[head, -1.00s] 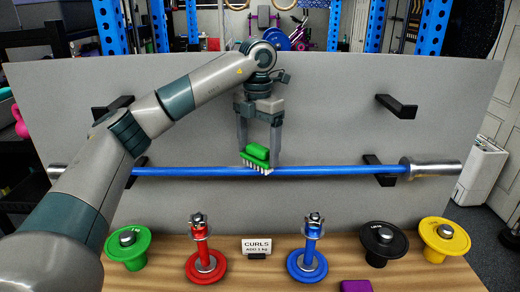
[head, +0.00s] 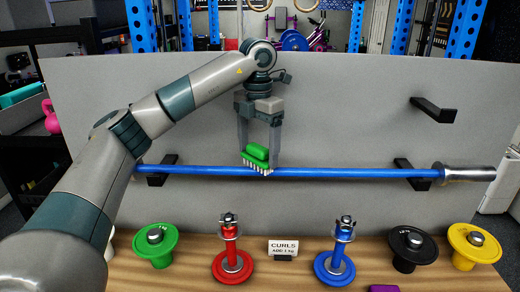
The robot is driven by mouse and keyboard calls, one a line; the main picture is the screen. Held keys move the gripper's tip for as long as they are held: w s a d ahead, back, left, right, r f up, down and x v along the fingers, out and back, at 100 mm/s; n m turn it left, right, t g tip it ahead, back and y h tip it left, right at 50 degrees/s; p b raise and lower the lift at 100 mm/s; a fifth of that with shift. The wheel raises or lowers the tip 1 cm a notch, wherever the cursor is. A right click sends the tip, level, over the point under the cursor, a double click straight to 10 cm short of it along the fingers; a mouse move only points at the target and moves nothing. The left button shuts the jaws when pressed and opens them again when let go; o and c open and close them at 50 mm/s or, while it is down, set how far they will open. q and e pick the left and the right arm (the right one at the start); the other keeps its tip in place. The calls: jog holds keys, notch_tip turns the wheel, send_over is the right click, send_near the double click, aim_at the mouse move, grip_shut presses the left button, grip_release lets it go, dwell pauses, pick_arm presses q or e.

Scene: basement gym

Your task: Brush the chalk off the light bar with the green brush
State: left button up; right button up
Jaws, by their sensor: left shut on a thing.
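A blue bar (head: 345,172) with a silver right end sleeve (head: 468,174) lies level across black hooks on a grey panel. My left gripper (head: 259,147) points down at the bar, shut on the green brush (head: 257,153). The brush's pale bristles are at the bar's upper front, seemingly touching it. The bar's left end is hidden behind my left arm. I cannot make out chalk on the bar. My right gripper is not in view.
Below the bar, a wooden top (head: 200,278) holds a green weight (head: 155,246), red post (head: 231,252), blue post (head: 336,254), black weight (head: 413,249), yellow weight (head: 474,247) and a CURLS sign (head: 284,248). An empty upper hook (head: 433,110) juts out at right.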

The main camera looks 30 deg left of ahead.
pick_arm(q)
jog(key=r+p, duration=0.1)
jog(key=r, duration=0.2)
jog(key=shift+s+a+p, duration=0.1)
jog(key=shift+a+p, duration=0.2)
jog(key=shift+p, duration=0.1)
jog(key=r+p, duration=0.1)
jog(key=d+r+p, duration=0.1)
jog(key=r, duration=0.1)
jog(key=shift+p, duration=0.35)
jog(key=shift+a+r, duration=0.3)
jog(key=shift+r, duration=0.75)
jog(key=shift+d, duration=0.15)
